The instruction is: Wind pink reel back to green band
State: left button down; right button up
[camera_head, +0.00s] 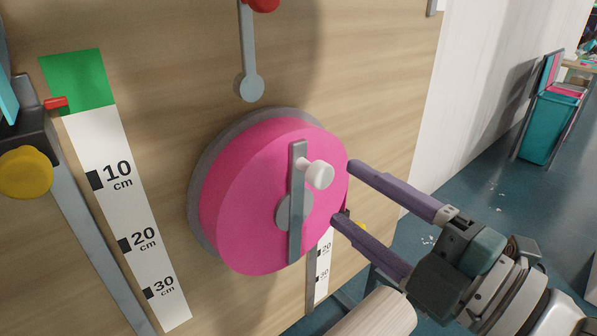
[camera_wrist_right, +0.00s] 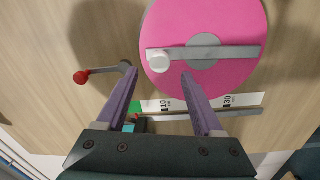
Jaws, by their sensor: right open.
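The pink reel (camera_head: 240,190) is a disc on the wooden panel, with a grey crank bar (camera_head: 297,230) and a white knob (camera_head: 320,174). My right gripper (camera_head: 342,192) is open, its purple fingers pointing at the reel near the knob. In the right wrist view, the knob (camera_wrist_right: 160,61) shows between the fingertips (camera_wrist_right: 158,72), and I see no contact. A green band (camera_head: 85,82) tops the left scale, with a red pointer (camera_head: 56,103) at its left edge. My left gripper is not in view.
A grey lever (camera_head: 248,60) with a red knob (camera_head: 262,4) is above the reel. A yellow knob (camera_head: 25,172) is at the left edge. A pale wooden cylinder (camera_head: 370,325) is below my right gripper. A teal bin (camera_head: 545,125) stands on the floor at right.

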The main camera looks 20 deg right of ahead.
jog(key=shift+v, duration=1.75)
